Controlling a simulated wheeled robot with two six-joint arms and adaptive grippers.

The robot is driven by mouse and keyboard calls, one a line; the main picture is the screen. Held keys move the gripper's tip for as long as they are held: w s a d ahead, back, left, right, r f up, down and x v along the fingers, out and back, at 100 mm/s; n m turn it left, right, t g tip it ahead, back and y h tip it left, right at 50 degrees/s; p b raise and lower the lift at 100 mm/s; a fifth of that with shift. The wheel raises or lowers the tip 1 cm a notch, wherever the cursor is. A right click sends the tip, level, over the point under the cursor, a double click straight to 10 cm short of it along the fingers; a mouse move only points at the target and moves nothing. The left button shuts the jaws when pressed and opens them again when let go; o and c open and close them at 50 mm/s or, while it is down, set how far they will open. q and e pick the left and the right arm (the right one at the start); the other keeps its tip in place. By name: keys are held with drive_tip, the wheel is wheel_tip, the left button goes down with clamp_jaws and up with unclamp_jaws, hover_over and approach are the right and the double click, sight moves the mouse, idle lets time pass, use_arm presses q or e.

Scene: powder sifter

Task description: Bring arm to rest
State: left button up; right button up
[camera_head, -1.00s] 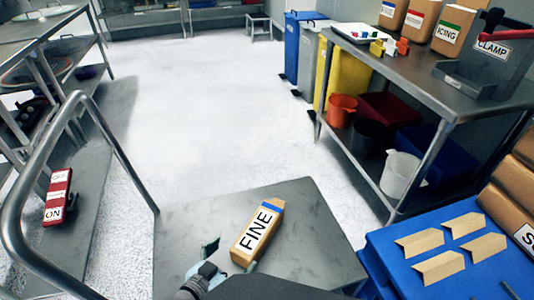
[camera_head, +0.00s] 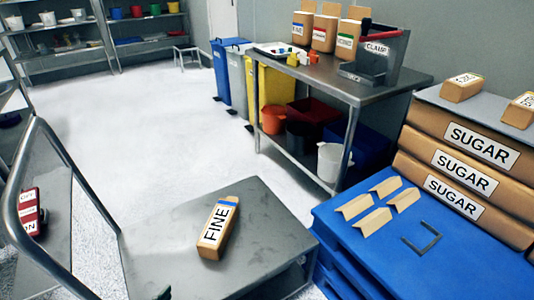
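A tan box labelled FINE with a blue band (camera_head: 218,229) rests on the grey metal top of a cart (camera_head: 160,232). No gripper touches it. Neither of my grippers shows clearly. Only a small dark piece shows at the bottom edge, below and left of the box, too little to tell what it is.
A blue pallet (camera_head: 340,238) with folded cardboard pieces (camera_head: 404,199) and SUGAR boxes (camera_head: 470,142) stands at right. A steel table (camera_head: 350,88) holds boxes and the CLAMP device (camera_head: 375,58). A curved rail (camera_head: 75,165) rises at left. The white floor (camera_head: 150,120) is open.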

use_arm(q)
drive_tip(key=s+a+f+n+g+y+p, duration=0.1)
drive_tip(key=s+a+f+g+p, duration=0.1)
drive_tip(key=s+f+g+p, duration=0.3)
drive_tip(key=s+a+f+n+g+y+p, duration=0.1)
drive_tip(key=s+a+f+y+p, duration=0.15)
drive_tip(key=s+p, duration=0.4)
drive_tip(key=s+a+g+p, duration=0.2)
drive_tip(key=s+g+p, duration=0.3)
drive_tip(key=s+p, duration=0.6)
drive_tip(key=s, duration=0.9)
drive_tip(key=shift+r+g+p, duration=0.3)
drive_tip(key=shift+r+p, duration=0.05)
drive_tip(key=shift+p, duration=0.05)
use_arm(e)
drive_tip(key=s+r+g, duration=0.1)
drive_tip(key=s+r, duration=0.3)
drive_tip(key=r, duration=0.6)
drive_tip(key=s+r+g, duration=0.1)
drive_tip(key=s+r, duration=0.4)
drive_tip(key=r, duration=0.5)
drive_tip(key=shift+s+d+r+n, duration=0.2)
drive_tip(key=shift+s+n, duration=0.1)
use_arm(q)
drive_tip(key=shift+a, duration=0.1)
